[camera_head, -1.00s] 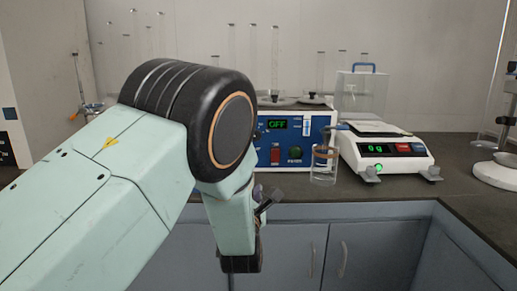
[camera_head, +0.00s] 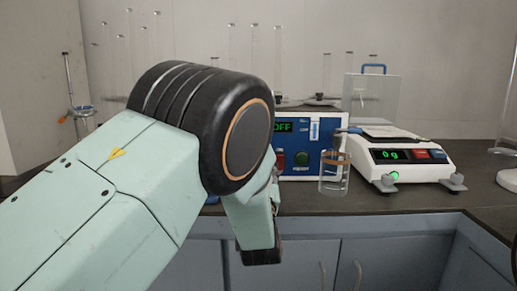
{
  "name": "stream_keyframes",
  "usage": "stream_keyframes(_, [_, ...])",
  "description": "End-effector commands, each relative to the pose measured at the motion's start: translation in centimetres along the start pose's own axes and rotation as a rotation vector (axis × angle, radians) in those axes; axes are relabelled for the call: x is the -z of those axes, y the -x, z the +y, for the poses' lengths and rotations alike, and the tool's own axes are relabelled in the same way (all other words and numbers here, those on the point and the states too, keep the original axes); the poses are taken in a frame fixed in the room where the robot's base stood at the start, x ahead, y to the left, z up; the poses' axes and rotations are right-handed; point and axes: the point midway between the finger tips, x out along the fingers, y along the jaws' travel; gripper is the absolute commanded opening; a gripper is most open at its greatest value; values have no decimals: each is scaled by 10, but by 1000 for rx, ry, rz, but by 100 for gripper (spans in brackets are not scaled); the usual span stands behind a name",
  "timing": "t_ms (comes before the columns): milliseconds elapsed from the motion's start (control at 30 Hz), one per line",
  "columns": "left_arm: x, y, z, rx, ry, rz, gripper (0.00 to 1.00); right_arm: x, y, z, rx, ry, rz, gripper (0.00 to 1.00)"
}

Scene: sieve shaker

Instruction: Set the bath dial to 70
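The blue-fronted bath (camera_head: 330,129) stands on the bench behind my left arm. Its display (camera_head: 285,127) glows green and reads "OFF", with its left edge partly covered by my arm. My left arm crosses the picture from the left and hides the left part of the bath. The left gripper's fingers are hidden behind the forearm and wrist. My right gripper is not in view.
A glass beaker (camera_head: 334,180) with a brown band stands close in front of the bath's right side. A white balance (camera_head: 408,158) reading "0 g" is to the right. A clear box (camera_head: 372,98) stands behind it. Grey cabinets (camera_head: 300,262) lie below the bench edge.

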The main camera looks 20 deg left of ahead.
Motion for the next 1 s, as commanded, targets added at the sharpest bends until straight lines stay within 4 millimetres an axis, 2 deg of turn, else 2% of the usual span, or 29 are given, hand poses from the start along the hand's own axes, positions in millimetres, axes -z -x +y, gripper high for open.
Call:
stream_keyframes(167, [-2, -9, 0, -4, 12, -7, 55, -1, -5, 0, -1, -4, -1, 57])
stream_keyframes(433, [-2, -49, 1, -4, 9, -5, 55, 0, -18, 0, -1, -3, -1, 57])
stream_keyframes(600, [-2, -66, 0, -1, 7, -4, 55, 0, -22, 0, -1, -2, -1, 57])
stream_keyframes(1000, [-2, -76, 0, 0, 6, -3, 55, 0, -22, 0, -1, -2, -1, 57])
